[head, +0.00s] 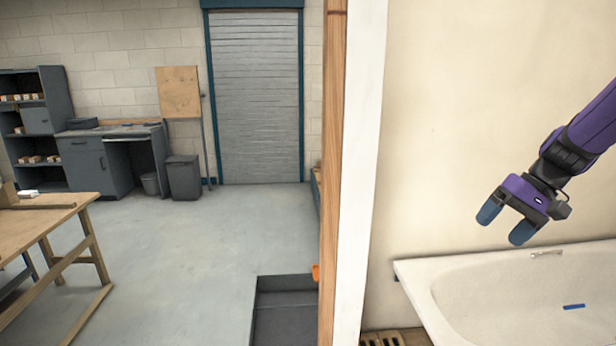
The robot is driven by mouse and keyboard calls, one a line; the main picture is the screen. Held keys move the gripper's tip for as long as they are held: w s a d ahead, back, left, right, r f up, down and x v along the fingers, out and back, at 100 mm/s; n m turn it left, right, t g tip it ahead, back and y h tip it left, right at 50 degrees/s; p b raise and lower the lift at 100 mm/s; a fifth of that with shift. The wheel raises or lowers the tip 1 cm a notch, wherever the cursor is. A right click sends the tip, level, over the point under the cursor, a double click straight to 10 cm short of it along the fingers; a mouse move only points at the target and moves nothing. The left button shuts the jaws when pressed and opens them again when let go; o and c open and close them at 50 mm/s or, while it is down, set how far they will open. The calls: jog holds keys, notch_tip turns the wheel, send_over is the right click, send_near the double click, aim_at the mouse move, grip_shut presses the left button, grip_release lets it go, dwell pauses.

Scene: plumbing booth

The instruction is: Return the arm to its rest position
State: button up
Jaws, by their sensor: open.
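My gripper (506,228) is at the right of the head view, at the end of my purple and black arm (575,145), which reaches in from the right edge. Its two blue-grey fingers are apart, with nothing between them. They point down and to the left. The gripper shows above and in front of the white bathtub (411,272), near its rim; I cannot tell the exact gap. The rest of the arm is out of the picture.
A wall end with a wooden stud (333,180) stands left of the tub. A wooden workbench (60,222) is at the left, and a dark tray or bin (283,312) is at the bottom. A blue piece (574,307) lies in the tub. The grey floor (180,260) between is clear.

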jog(key=s+a+r+n+t+h, duration=0.1)
jog(key=s+a+r, duration=0.3)
jog(key=s, duration=0.7)
jog(key=s+a+r+t+h, duration=0.3)
jog(key=s+r, duration=0.3)
jog(key=s, duration=0.5)
jog(key=shift+s+a+n+h, duration=0.15)
jog(key=shift+a+n+h, duration=0.25)
jog(key=shift+a+h, duration=0.35)
jog(key=shift+d, duration=0.1)
